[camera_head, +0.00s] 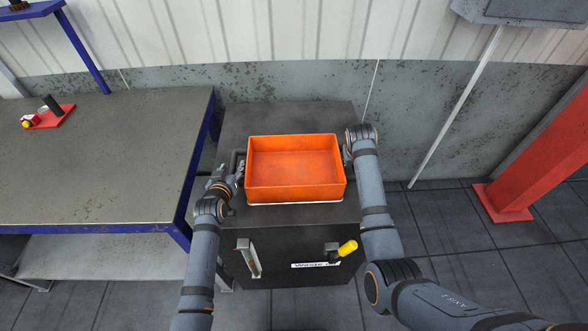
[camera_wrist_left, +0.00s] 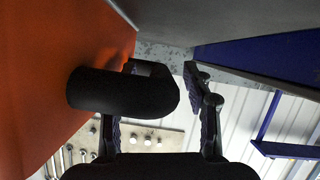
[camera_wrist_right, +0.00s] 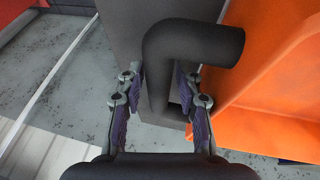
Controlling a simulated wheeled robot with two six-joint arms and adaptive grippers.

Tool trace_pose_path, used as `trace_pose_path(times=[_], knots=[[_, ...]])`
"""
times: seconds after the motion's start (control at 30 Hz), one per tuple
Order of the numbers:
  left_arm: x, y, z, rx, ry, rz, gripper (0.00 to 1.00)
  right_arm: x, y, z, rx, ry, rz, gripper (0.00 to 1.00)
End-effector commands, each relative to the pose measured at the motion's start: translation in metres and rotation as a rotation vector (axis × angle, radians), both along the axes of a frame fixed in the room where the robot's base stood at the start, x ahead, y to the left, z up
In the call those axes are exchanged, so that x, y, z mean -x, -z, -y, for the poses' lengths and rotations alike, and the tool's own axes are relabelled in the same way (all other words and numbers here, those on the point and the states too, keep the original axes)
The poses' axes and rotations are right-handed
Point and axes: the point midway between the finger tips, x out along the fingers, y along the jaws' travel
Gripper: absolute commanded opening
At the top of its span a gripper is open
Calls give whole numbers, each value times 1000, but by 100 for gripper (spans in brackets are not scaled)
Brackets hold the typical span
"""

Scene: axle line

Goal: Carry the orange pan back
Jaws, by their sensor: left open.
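The orange pan (camera_head: 295,168) is an open, empty rectangular tray. It sits level on top of the dark cabinet (camera_head: 240,121) in the head view. My left gripper (camera_head: 236,170) is at its left side, open. In the left wrist view the pan's black handle (camera_wrist_left: 120,92) reaches between the fingers and hides most of one. My right gripper (camera_wrist_right: 160,85) is at the pan's right side. In the right wrist view its two fingers lie close on either side of the other black handle (camera_wrist_right: 195,42) and appear shut on it.
The cabinet front carries a metal pull (camera_head: 249,258), a yellow-tipped lever (camera_head: 347,248) and a partly readable label. A red-orange post (camera_head: 510,200) stands right, and a wall is behind.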

Motion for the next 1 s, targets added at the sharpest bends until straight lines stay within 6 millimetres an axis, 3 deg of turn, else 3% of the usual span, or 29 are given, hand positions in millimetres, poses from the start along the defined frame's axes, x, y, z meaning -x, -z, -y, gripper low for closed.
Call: trace_pose_path(times=[0.37,0.63,0.77,1.0], knots=[[-6,2,0,0,0,0,50,-2,6,1,0,1,0,35],[-6,2,0,1,0,0,16,-2,6,1,0,1,0,1],[-6,2,0,1,0,0,0,-2,6,1,-1,1,0,0],[-6,2,1,1,0,0,0,-2,6,1,-1,1,0,0]])
